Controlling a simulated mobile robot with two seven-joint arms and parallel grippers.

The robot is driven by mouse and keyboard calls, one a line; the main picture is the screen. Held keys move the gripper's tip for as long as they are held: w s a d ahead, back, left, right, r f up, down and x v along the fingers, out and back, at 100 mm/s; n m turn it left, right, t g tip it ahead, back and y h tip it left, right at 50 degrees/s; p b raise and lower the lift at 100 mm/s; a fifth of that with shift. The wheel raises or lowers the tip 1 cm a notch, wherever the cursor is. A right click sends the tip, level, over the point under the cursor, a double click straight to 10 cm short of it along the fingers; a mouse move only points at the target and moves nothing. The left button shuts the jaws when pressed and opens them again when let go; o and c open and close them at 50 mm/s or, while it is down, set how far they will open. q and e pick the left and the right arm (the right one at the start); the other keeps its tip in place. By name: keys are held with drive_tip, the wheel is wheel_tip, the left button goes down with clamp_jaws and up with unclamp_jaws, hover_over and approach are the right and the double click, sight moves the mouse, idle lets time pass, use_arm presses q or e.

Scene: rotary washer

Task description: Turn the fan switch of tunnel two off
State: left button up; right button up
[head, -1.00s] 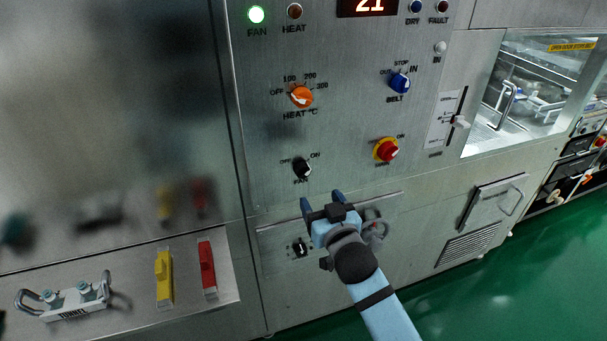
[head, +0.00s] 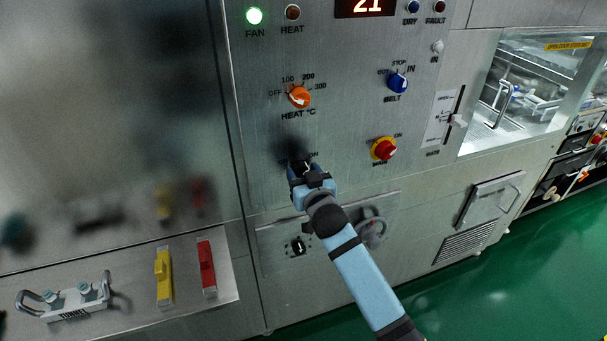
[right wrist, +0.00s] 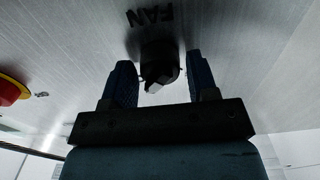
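The black fan switch (right wrist: 160,66) shows in the right wrist view below the upside-down FAN label. My right gripper (right wrist: 160,82) is open, with one finger on each side of the switch; a small gap shows on both sides. In the head view my right gripper (head: 302,168) covers most of the switch and its label. The green fan lamp (head: 254,16) at the top left of the panel is lit. My left gripper is not in view.
Above the switch is the orange heat knob (head: 299,97). To its right are the red main switch (head: 383,149) on a yellow plate and the blue belt knob (head: 397,83).

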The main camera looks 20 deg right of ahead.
drive_tip(key=c, duration=0.6)
drive_tip(key=shift+o, duration=0.2)
drive_tip(key=shift+n, duration=0.3)
drive_tip(key=n+p, duration=0.2)
drive_tip(key=n, duration=0.1)
drive_tip(key=shift+r, duration=0.1)
drive_tip(key=n+p, duration=0.1)
drive_tip(key=n, duration=0.3)
drive_tip(key=n+p, duration=0.1)
drive_tip(key=n, duration=0.4)
drive_tip(key=shift+n+p, duration=0.3)
drive_tip(key=shift+p, duration=0.05)
drive_tip(key=n+p, duration=0.1)
drive_tip(key=n, duration=0.3)
drive_tip(key=shift+n, duration=0.3)
drive_tip(key=o, duration=0.9)
